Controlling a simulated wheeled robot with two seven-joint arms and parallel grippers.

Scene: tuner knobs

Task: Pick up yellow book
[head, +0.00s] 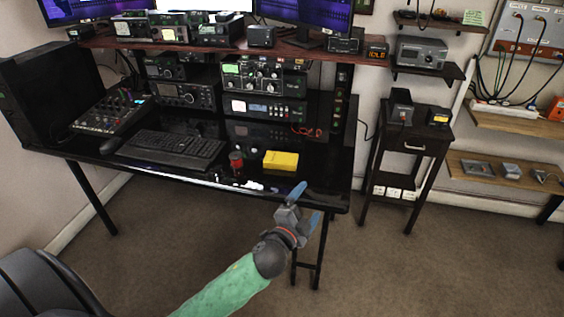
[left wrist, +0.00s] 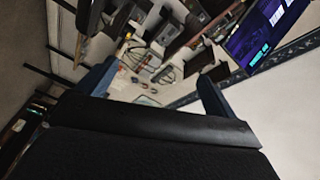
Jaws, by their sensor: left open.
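The yellow book (head: 281,161) lies flat on the black desk near its front edge, right of the keyboard. My left gripper (head: 307,204) is at the desk's front edge, to the right of and nearer than the book, apart from it. Its blue fingers are spread and nothing is between them. In the left wrist view the blue fingers (left wrist: 152,92) stand wide apart, and I cannot make out the book there. My right gripper is not in view.
A red and black cylinder (head: 236,162) stands just left of the book. A black keyboard (head: 172,149) lies further left. Radios (head: 262,108) stand behind the book under a raised shelf (head: 290,47). A small dark side table (head: 405,140) stands to the right.

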